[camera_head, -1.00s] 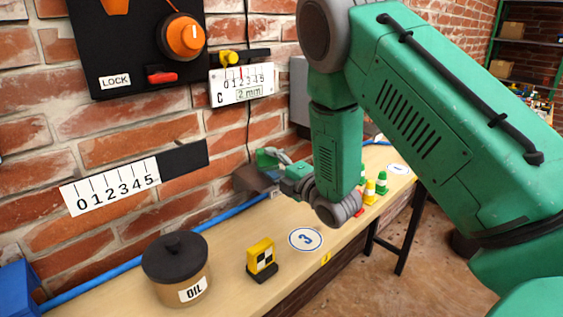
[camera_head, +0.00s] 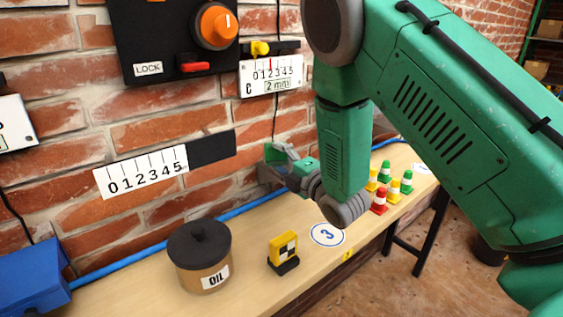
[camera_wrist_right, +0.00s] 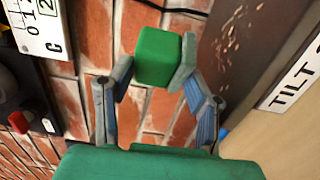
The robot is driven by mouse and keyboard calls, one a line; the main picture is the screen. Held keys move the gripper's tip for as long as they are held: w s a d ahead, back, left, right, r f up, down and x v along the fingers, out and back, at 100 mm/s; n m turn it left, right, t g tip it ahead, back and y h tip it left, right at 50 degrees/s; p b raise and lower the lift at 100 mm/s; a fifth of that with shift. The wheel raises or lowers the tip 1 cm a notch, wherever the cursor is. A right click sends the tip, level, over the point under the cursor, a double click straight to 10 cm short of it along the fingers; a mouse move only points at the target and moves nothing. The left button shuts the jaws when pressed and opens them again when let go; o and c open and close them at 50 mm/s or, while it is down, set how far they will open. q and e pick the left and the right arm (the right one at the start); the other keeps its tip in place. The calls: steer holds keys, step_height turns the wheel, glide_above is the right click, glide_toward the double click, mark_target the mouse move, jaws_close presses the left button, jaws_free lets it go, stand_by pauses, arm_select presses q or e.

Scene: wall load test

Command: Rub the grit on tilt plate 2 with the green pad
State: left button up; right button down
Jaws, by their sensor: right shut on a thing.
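My right gripper (camera_wrist_right: 152,75) is shut on the green pad (camera_wrist_right: 158,57), a block held between its two fingertips in the right wrist view. A dark brown plate (camera_wrist_right: 222,80) with pale grit specks (camera_wrist_right: 230,40) lies just to the right of the pad; a gap shows between them. A white label (camera_wrist_right: 293,80) beside it reads "TILT", its number cut off by the picture edge. In the head view my right gripper (camera_head: 279,162) is close to the brick wall above the bench, partly behind my forearm. The left gripper is not in view.
A blue pipe (camera_head: 140,262) runs along the wall. A black panel (camera_head: 160,40) and gauge C (camera_head: 270,75) hang above.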

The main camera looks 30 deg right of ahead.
steer(key=shift+d+r, duration=0.15)
steer(key=shift+d, duration=0.65)
steer(key=shift+w+d, duration=0.1)
steer(key=shift+d, duration=1.25)
steer(key=shift+w+d+r, duration=0.1)
steer(key=shift+w+d, duration=0.05)
steer(key=shift+d, duration=1.6)
steer(key=shift+d+r, duration=0.1)
steer(key=shift+d, duration=0.15)
steer(key=shift+s+a+r+b, duration=0.15)
steer(key=shift+s+a, duration=0.05)
steer(key=shift+a, duration=1.95)
steer(key=shift+s+a+r+b, duration=0.1)
steer(key=shift+s+a+b, duration=0.05)
steer(key=shift+a, duration=2)
step_height(320, 180, up, 6)
steer(key=p, duration=0.4)
